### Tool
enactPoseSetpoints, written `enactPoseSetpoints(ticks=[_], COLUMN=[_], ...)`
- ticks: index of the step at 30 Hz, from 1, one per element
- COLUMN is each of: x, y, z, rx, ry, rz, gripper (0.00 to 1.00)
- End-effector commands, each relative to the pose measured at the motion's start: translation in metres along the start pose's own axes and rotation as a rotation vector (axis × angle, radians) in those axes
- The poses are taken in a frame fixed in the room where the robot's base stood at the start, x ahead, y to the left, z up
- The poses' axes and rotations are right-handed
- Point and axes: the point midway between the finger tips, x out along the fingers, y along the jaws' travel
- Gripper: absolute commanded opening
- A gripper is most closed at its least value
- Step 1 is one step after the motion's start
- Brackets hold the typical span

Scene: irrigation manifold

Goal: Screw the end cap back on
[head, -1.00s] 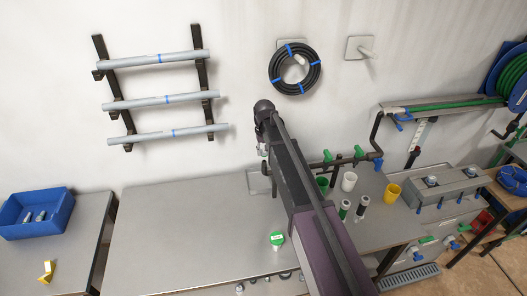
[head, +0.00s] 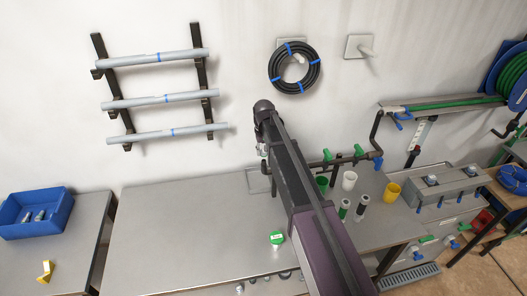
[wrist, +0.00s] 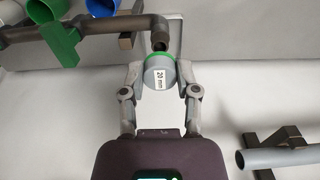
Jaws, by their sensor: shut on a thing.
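The end cap (wrist: 160,75) is a grey round piece with a green rim and a white "20 mm" label. My gripper (wrist: 160,78) is shut on it, one finger on each side. The cap faces the open dark pipe end (wrist: 158,46) of the irrigation manifold (wrist: 110,27), close up against it. I cannot tell whether the threads are engaged. In the head view my gripper (head: 262,147) is at the left end of the manifold (head: 342,160), mostly hidden by my arm. The manifold carries green valve handles (head: 327,156).
A green cup (head: 321,184), a white cup (head: 349,180) and a yellow cup (head: 392,192) stand below the manifold. A green-topped item (head: 277,238) is on the bench (head: 185,235), whose left part is clear. A blue bin (head: 37,215) is far left. Grey pipes (head: 158,101) hang on the wall rack.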

Motion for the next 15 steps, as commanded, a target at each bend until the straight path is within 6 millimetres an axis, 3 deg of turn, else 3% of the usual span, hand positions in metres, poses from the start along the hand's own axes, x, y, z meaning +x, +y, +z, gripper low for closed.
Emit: enactPoseSetpoints(ticks=[15], x=[0.0045], y=[-0.0008], z=[0.0], rx=[-0.001], ry=[0.0], rz=[0.0], gripper=[0.16])
